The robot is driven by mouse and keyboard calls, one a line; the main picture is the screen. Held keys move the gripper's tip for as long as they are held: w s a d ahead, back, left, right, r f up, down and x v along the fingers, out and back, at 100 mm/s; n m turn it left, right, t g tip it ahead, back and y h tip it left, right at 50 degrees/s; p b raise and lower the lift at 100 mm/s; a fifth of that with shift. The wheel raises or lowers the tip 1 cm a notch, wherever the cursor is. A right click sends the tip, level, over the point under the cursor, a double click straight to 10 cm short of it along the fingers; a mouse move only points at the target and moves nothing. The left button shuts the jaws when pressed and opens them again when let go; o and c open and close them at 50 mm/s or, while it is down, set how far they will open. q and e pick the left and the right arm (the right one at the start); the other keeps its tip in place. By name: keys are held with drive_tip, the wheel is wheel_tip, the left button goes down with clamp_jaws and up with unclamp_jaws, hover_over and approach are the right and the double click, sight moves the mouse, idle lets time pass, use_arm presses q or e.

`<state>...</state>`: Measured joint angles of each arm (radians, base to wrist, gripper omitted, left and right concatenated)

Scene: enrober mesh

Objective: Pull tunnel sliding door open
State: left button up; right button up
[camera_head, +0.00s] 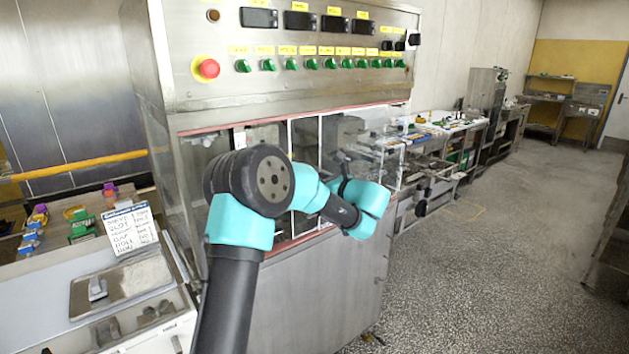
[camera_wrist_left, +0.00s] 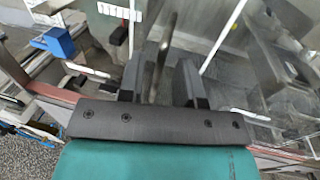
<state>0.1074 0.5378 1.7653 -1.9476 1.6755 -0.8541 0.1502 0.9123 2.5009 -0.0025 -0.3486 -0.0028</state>
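The tunnel sliding door (camera_head: 305,143) is a clear panel with a white frame in the steel machine's front. My left gripper (camera_wrist_left: 158,72) is at the front glass, its two dark fingers apart. A dark upright bar, which looks like a handle (camera_wrist_left: 163,48), stands between the fingers in the left wrist view. I see gaps beside it and cannot tell whether either finger touches it. In the head view my left wrist largely hides the gripper and the handle. My right gripper is in neither view.
A control panel with green knobs and a red emergency button (camera_head: 208,68) is above the glass. A pinkish-red rail (camera_wrist_left: 55,95) runs along the glass's lower edge. A bench with a handwritten sign (camera_head: 130,228) stands at left. Open speckled floor (camera_head: 480,270) lies to the right.

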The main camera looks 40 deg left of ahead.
use_arm(q)
drive_tip(key=s+d, duration=0.1)
drive_tip(key=d, duration=1.4)
drive_tip(key=shift+d, duration=0.15)
drive_tip(key=s+d+f+g+h, duration=0.1)
drive_tip(key=s+f+h, duration=0.25)
drive_tip(key=f, duration=0.65)
drive_tip(key=s+f+n+g+h, duration=0.15)
drive_tip(key=f+h, duration=0.25)
drive_tip(key=f, duration=0.6)
drive_tip(key=s+d+f+g+h, duration=0.1)
drive_tip(key=s+f+h, duration=0.2)
drive_tip(key=f, duration=0.8)
drive_tip(key=s+d+f+n+t+h, duration=0.1)
drive_tip(key=s+d+f+n+h, duration=0.4)
drive_tip(key=s+f+n, duration=0.4)
drive_tip(key=s+d+f+n+t+h, duration=0.2)
drive_tip(key=s+d+f+n+h, duration=0.3)
drive_tip(key=s+f+n, duration=0.5)
drive_tip(key=shift+s+h, duration=0.65)
drive_tip(key=shift+s, duration=0.3)
